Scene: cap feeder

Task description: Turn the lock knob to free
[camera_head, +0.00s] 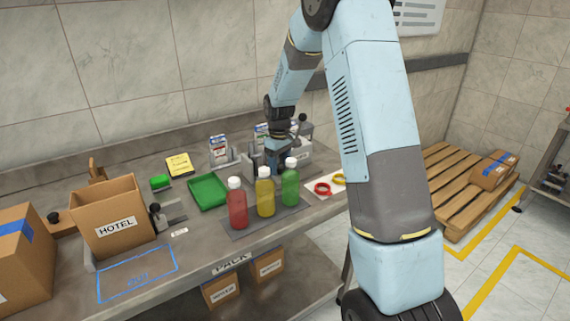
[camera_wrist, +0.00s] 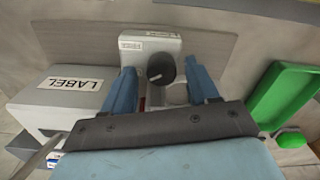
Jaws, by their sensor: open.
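In the head view my gripper (camera_head: 274,165) is low behind the bottles, and I cannot make out the knob there.
Red (camera_head: 237,206), yellow (camera_head: 265,194) and green (camera_head: 290,186) bottles stand just in front of my gripper. A green tray (camera_head: 208,191) lies to the left. A grey box marked LABEL (camera_wrist: 62,98) sits close beside my fingers. An open HOTEL carton (camera_head: 112,216) stands further left.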

